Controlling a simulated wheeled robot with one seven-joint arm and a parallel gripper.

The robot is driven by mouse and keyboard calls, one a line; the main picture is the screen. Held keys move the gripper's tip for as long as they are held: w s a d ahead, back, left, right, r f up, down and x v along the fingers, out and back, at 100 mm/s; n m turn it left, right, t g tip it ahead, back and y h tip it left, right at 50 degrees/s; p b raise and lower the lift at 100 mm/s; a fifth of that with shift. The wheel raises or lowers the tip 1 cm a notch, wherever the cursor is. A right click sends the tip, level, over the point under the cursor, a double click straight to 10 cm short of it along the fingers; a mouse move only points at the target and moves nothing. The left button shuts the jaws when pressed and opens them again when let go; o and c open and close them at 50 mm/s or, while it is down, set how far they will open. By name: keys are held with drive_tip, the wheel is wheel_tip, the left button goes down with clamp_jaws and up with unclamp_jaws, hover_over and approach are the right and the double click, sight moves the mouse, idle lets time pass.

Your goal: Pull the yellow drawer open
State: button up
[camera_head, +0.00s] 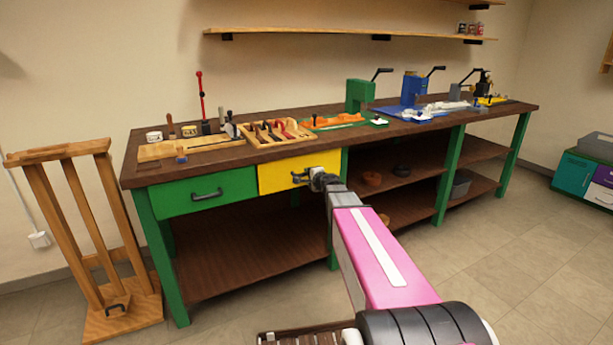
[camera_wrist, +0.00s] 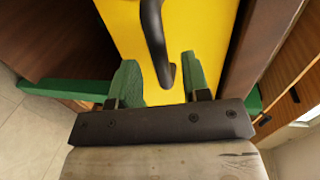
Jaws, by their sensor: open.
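The yellow drawer (camera_head: 285,171) sits under the workbench top, right of the green drawer (camera_head: 204,191). It appears shut, its front about level with the green one. In the wrist view the yellow front (camera_wrist: 210,35) fills the middle, with its dark bar handle (camera_wrist: 155,40) running down from the top edge. My gripper (camera_head: 302,177) is in front of the yellow drawer at its handle. In the wrist view my gripper (camera_wrist: 160,80) is open, its two green fingers apart with the lower end of the handle between them. Whether either finger touches the handle I cannot tell.
The workbench top (camera_head: 225,157) overhangs the drawers and carries a wooden tool tray (camera_head: 262,141) and several fixtures. A green bench leg stands just right of the yellow drawer. A wooden stand (camera_head: 80,220) is at the left. The floor (camera_head: 500,260) in front is clear.

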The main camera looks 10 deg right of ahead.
sight(306, 174)
drive_tip(key=shift+x, duration=1.55)
clamp_jaws()
drive_tip(key=shift+s, duration=0.1)
